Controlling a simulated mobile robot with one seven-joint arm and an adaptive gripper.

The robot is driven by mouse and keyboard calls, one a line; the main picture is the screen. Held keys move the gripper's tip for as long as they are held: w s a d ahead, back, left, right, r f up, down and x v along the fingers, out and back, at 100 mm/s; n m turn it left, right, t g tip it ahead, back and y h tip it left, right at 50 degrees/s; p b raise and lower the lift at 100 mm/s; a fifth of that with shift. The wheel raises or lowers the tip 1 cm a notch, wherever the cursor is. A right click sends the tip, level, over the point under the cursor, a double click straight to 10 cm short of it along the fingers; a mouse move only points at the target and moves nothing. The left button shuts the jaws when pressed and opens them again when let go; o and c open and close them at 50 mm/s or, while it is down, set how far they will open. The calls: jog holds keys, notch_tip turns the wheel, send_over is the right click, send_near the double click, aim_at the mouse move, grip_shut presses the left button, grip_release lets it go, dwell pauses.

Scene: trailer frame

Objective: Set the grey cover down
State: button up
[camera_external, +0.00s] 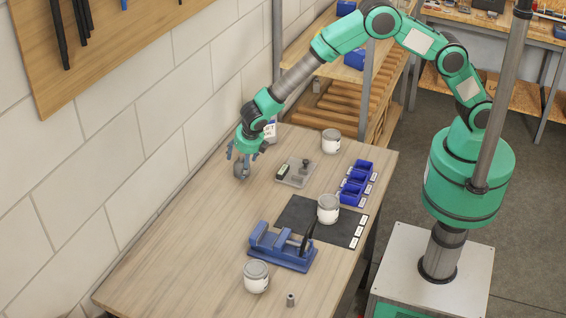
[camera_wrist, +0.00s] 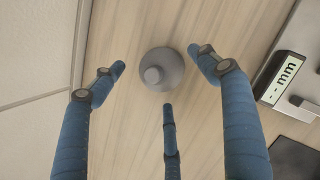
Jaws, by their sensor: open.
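The grey cover (camera_wrist: 161,69) is a round disc with a small raised knob, seen from above over the wooden table in the wrist view. In the external view it shows as a small grey shape (camera_external: 241,171) beneath my gripper (camera_external: 238,160), near the wall side of the table. My gripper's three blue fingers (camera_wrist: 160,78) are spread open around the cover, and gaps show between the fingertips and its rim. The cover looks to be on the table, though its exact height is hard to tell.
A measuring device (camera_external: 296,172) with an mm display stands right of the gripper. Blue bins (camera_external: 357,183), a dark mat (camera_external: 294,214), a blue vise (camera_external: 282,247) and cans (camera_external: 331,142) occupy the right and front. The wall (camera_external: 150,120) is close on the left.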

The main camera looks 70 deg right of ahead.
jog(key=p+v, duration=0.1)
jog(key=v, duration=0.9)
dwell(0.7)
jog(key=s+d+r+m+y, duration=0.1)
jog(key=s+d+r+m, duration=0.6)
jog(key=d+r, duration=0.5)
jog(key=s+d+r+m, duration=0.65)
jog(key=d+r, duration=0.35)
jog(key=r, duration=0.3)
jog(key=s+d+r+m, duration=0.3)
jog(key=s+d+m, duration=0.1)
jog(key=s, duration=0.4)
jog(key=s+d+r+m, duration=0.4)
jog(key=s+d, duration=0.1)
jog(key=s, duration=0.3)
jog(key=s+d+m+t+y, duration=0.1)
jog(key=s+d+m, duration=0.3)
jog(key=s, duration=1.2)
jog(key=f+m, duration=0.1)
jog(key=m, duration=0.3)
jog(key=shift+t, duration=0.4)
